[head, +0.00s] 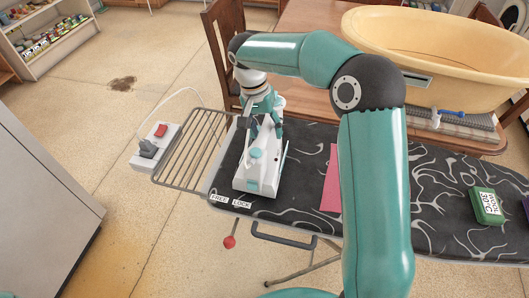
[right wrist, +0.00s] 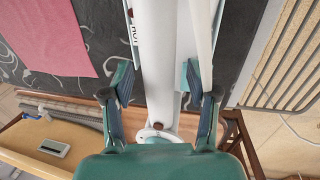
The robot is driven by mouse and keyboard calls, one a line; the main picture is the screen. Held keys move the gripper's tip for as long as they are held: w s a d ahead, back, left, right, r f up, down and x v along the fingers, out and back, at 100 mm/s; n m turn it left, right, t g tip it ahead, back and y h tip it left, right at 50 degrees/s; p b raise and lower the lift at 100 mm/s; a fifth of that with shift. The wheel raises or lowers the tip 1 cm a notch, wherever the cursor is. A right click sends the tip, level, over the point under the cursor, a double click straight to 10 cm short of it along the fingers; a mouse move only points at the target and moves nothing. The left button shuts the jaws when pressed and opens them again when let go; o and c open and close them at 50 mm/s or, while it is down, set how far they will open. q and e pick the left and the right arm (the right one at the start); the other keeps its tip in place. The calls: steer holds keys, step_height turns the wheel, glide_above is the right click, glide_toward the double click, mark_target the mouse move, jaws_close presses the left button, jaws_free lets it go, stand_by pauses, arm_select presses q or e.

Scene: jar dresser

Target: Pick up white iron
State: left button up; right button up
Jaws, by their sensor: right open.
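The white iron (head: 248,184), with teal parts on top, rests on the dark patterned ironing board (head: 305,185) near its left end. My right gripper (head: 262,122) is over the iron's far end, pointing down. In the right wrist view my right gripper (right wrist: 158,78) is open, with one finger on each side of the iron's long white body or handle (right wrist: 161,45). Gaps show beside it, though contact on the right side is hard to tell. My right arm hides part of the board. My left gripper is not in view.
A wire rack (head: 192,148) with a grey-and-red switch box (head: 155,140) extends left of the board. A pink cloth (head: 331,180) and a green box (head: 486,207) lie on the board. A yellow tub (head: 440,55) stands on the wooden table (head: 305,20) behind.

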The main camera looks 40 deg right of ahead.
steer(key=shift+f, duration=0.2)
stand_by(0.5)
jaws_close()
steer(key=shift+r, duration=0.1)
